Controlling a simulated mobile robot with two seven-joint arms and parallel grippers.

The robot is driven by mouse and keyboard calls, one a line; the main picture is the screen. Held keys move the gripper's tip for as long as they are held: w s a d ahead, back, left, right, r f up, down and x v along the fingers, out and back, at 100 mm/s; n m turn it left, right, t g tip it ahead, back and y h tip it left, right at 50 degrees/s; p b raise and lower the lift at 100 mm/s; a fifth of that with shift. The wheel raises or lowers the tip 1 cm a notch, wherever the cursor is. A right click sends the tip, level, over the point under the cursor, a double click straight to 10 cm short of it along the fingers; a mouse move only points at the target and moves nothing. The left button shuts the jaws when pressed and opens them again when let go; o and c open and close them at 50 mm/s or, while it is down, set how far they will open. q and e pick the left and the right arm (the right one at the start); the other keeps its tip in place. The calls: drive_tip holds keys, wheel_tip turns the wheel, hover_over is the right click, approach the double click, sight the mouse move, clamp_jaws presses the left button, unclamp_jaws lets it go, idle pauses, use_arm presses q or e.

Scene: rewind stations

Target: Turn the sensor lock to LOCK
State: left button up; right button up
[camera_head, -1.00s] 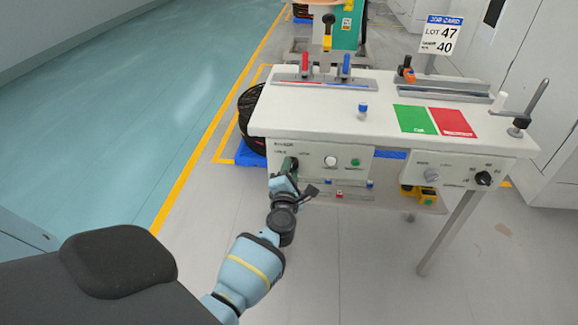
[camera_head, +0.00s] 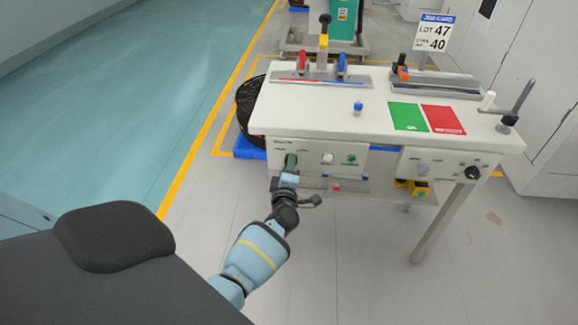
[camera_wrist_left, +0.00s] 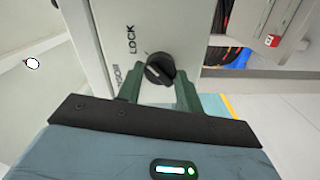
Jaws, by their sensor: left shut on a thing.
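The sensor lock is a round black knob (camera_wrist_left: 159,69) on the white front panel (camera_wrist_left: 150,25), seen in the left wrist view. A pale mark runs across its face, and the word LOCK is printed on the panel beside it. My left gripper (camera_wrist_left: 160,88) has its green fingers on either side of the knob and is shut on it. In the head view the left gripper (camera_head: 290,163) is at the left end of the panel (camera_head: 310,156) and hides the knob. My right gripper is not in view.
The white bench (camera_head: 300,112) carries a green mat (camera_head: 408,117), a red mat (camera_head: 443,119) and clamps at the back. A second panel (camera_head: 445,163) with a black knob (camera_head: 472,172) is at the right. The floor at the left is clear.

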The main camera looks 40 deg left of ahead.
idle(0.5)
use_arm(q)
drive_tip(key=o, duration=1)
drive_tip(key=p+v, duration=0.1)
drive_tip(key=v, duration=0.7)
drive_tip(key=shift+a, duration=0.1)
